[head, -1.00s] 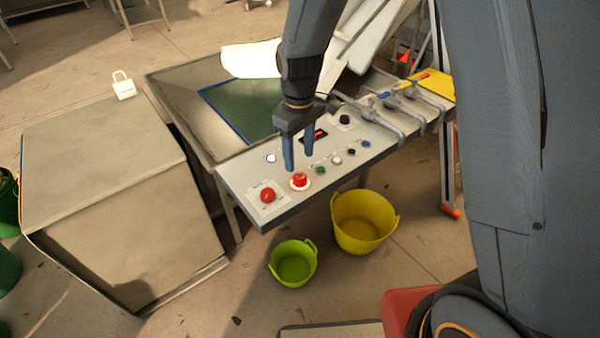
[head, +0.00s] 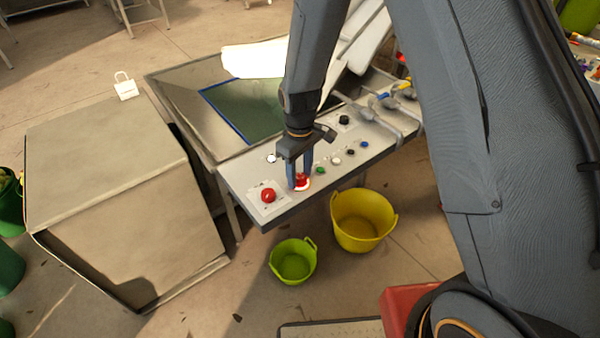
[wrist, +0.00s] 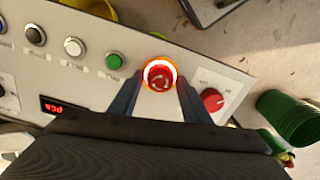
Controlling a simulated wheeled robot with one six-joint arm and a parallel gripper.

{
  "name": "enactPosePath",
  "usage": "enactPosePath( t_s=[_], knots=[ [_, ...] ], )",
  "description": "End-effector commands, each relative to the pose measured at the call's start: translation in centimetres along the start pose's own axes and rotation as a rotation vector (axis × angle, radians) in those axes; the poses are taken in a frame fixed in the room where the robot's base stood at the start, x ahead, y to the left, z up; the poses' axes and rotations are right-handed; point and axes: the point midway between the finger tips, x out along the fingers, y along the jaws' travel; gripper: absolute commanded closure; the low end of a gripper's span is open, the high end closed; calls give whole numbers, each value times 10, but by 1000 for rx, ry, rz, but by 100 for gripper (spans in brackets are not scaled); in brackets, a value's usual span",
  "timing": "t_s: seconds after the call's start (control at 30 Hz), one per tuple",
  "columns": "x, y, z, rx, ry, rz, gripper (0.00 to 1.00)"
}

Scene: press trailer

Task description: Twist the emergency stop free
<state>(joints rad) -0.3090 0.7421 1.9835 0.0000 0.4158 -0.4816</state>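The emergency stop is a red mushroom button (head: 302,181) with a lit ring, on the sloped grey control panel (head: 240,186). In the wrist view the button (wrist: 159,75) shows arrow marks on its cap and sits between and just beyond the fingertips. My gripper (head: 300,182) is open, pointing down, with its fingers on either side of the button. In the wrist view the fingers of my gripper (wrist: 160,88) look apart from the cap; whether they touch it is unclear.
A red rotary knob (head: 268,195) lies left of the button. A green button (head: 320,170) and several others run to the right. Clamps (head: 385,118) stand on the panel's far right. Yellow (head: 362,222) and green (head: 293,262) buckets stand on the floor below.

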Motion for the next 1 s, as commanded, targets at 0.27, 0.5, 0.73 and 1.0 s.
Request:
enactPosePath(
  t_s=[0.27, 0.5, 0.73, 1.0],
  knots=[
    [0, 0, 0, 1, 0, 0, 90],
    [0, 0, 0, 48, 0, 0, 90],
    [0, 0, 0, 188, -1, 0, 90],
    [0, 0, 0, 405, -1, 0, 90]
  ],
)
